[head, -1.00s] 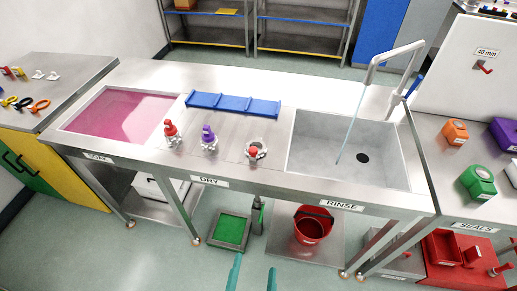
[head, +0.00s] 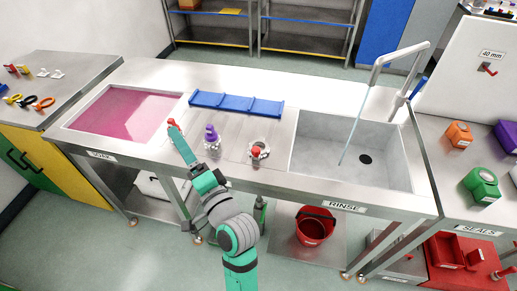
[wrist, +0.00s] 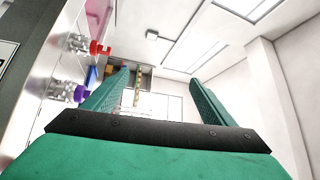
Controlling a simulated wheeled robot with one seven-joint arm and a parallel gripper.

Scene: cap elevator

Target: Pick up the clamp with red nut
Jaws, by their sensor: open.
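The clamp with a red nut (head: 258,150) is a small metal ring with a red knob on its front side. My gripper (head: 175,131) is open and empty, to the left of the clamp, in front of the red-topped item. Its two teal fingers (wrist: 158,76) stand apart in the wrist view, pointing toward the far wall and ceiling.
A red-topped item (wrist: 98,47) and a purple-topped item (head: 211,137) stand left of the clamp; my gripper partly hides the red one in the head view. A blue rack (head: 235,104) lies behind. The rinse sink (head: 310,165) is right of the clamp, the pink soak basin (head: 125,112) far left.

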